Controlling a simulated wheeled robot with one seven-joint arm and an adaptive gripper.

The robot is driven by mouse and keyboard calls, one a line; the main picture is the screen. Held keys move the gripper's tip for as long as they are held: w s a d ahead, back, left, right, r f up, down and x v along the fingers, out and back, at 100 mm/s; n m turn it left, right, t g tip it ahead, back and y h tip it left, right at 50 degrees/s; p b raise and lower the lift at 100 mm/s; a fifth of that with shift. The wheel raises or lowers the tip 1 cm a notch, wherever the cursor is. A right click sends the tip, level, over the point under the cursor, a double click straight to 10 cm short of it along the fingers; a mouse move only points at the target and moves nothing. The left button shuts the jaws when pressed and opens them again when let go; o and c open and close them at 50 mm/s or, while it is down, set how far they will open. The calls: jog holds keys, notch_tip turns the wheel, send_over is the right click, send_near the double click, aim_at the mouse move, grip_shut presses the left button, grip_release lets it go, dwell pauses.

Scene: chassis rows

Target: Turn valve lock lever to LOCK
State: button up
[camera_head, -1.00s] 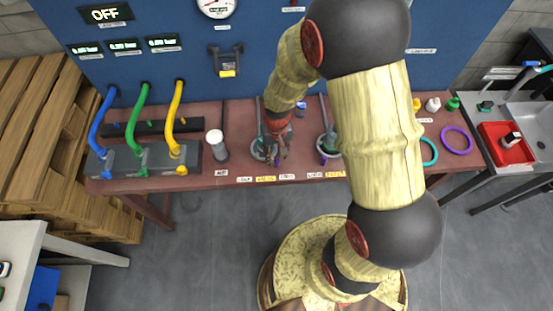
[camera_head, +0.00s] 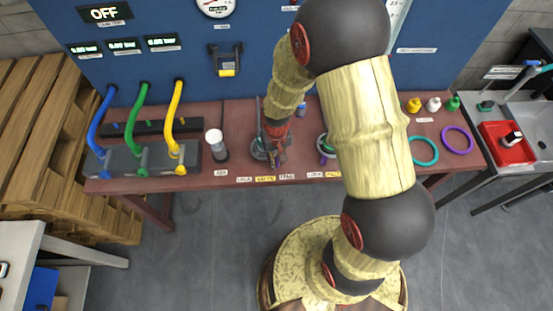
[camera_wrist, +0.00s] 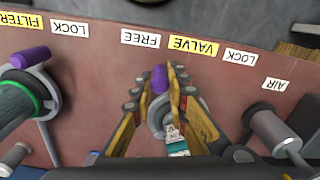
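The valve lock lever is a short purple tab (camera_wrist: 158,79) on a grey ring around the valve stand. In the wrist view it points toward the labels, nearer FREE (camera_wrist: 140,37) than LOCK (camera_wrist: 240,57), with the yellow VALVE label (camera_wrist: 194,46) between them. My gripper (camera_wrist: 158,88) is low over the valve, its yellow fingers on either side of the lever with a small gap visible. Whether a finger touches it is unclear. In the head view my gripper (camera_head: 276,155) covers most of the valve and hides the lever.
A filter stand with its own purple lever (camera_wrist: 32,57) is on the left in the wrist view. A grey AIR fitting (camera_wrist: 272,130) is on the right. Colored hoses (camera_head: 143,115) rise on the left of the bench; teal and purple rings (camera_head: 456,140) lie on the right.

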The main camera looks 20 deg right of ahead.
grip_shut()
dwell(0.3)
jog(key=shift+a, duration=0.1)
jog(key=shift+s+a+m+p, duration=0.1)
jog(key=shift+a+m+p, duration=0.25)
jog(key=shift+a+m, duration=0.6)
jog(key=a+m, duration=0.1)
jog(key=m, duration=0.1)
jog(key=a+m, duration=0.1)
jog(key=m, duration=0.1)
jog(key=shift+w+a+p, duration=0.1)
jog(key=shift+w+p, duration=0.1)
jog(key=shift+p, duration=0.15)
jog(key=shift+w+a+m, duration=0.2)
jog(key=shift+a+m, duration=0.25)
jog(key=shift+m, duration=0.2)
jog(key=shift+w+a+m, duration=0.2)
jog(key=shift+a+m, duration=0.25)
jog(key=shift+m, duration=0.15)
jog(key=shift+w+a+m+p, duration=0.2)
jog(key=shift+w+a+m, duration=0.25)
jog(key=shift+m, duration=0.45)
jog(key=shift+w+a+m+p, duration=0.15)
jog(key=shift+w+a+m, duration=0.3)
jog(key=shift+m, duration=0.45)
jog(key=shift+a, duration=0.15)
jog(key=o, duration=0.6)
grip_release()
